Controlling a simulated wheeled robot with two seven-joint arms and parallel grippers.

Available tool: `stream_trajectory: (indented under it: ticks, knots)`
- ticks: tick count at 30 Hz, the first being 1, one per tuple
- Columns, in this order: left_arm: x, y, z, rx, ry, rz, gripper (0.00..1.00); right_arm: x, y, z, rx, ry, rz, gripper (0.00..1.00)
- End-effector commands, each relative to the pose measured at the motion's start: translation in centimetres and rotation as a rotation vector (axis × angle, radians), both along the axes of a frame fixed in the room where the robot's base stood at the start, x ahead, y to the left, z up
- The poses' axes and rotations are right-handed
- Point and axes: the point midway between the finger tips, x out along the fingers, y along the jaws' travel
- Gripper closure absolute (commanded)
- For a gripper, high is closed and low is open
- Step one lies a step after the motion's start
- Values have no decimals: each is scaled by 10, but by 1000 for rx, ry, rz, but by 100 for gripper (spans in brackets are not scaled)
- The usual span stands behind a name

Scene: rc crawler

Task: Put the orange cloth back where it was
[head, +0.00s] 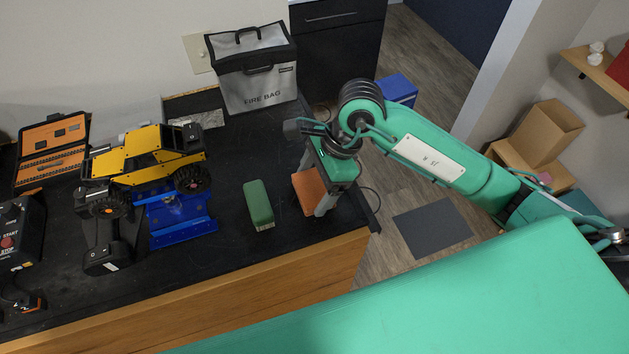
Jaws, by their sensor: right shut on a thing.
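The orange cloth (309,193) is a small flat orange piece at the right end of the black worktop. My right gripper (316,188) reaches down over it from the right. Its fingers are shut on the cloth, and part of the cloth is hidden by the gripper. I cannot tell whether the cloth touches the worktop. My left gripper is not in view.
A green block (258,205) stands just left of the cloth. A yellow crawler (147,155) sits on a blue stand (182,221) further left. A grey fire bag (258,87) stands behind. The worktop (235,165) is bare between them; its right edge is close to my gripper.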

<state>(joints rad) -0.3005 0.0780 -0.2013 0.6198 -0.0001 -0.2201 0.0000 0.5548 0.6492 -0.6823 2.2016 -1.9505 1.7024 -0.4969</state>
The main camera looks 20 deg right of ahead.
Motion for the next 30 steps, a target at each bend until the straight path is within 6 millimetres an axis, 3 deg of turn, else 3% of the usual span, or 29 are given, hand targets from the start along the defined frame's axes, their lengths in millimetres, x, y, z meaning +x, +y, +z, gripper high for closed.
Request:
stream_trajectory:
  ticks: [3,4,7,19,30]
  knots:
    - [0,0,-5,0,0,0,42,0,0,-4,0,-1,1,37]
    - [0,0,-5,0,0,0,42,0,0,-3,0,-1,0,17]
    - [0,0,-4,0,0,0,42,0,0,-2,0,0,0,0]
    - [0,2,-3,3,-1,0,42,1,-2,4,0,-3,0,0]
    - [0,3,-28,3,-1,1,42,2,-29,64,-1,-7,-1,0]
